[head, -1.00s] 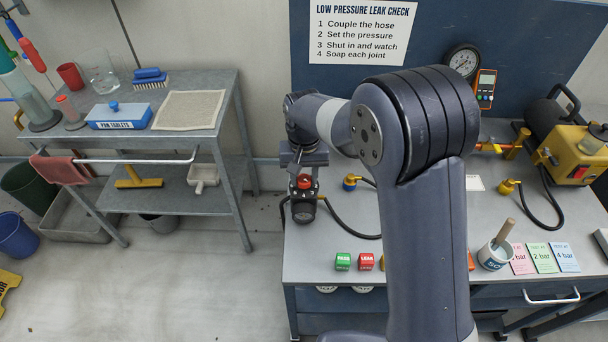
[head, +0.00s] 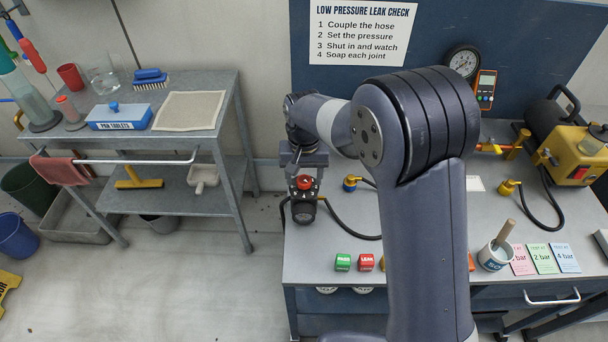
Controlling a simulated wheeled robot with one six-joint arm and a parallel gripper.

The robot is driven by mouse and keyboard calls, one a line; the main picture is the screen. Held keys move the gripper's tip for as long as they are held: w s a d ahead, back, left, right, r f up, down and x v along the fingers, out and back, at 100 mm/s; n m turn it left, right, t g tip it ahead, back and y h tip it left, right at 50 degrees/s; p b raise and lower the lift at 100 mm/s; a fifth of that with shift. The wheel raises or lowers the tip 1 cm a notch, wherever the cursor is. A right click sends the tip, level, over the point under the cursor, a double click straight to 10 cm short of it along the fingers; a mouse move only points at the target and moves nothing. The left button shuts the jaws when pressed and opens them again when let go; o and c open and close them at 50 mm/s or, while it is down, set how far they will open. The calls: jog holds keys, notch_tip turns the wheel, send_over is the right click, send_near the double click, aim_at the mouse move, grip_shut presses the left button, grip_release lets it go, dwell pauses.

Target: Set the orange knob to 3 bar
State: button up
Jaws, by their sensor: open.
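The orange knob (head: 304,182) sits on top of a dark regulator with a round gauge (head: 303,211) on its front, near the left end of the bench. Small white marks show on the black collar around the knob; they and the gauge reading are too small to read. My gripper (head: 304,167) is open just above and behind the knob in the head view, and the knob's top shows clear of the fingers. Whether a fingertip still touches the knob cannot be told.
A hose with a yellow-and-blue fitting (head: 351,183) lies right of the regulator. My arm hides mid-bench. A cup (head: 495,256), coloured bar cards (head: 541,258) and a yellow pump (head: 580,150) are at right.

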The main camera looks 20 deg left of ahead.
aim_at(304, 180)
notch_tip(304, 180, up, 11)
jog(key=shift+b, duration=0.35)
jog(key=shift+f, duration=0.15)
notch_tip(304, 180, down, 10)
jog(key=shift+f+p, duration=0.25)
jog(key=shift+p, duration=0.1)
jog(key=shift+f, duration=0.2)
dwell(0.4)
jog(key=shift+r, duration=0.2)
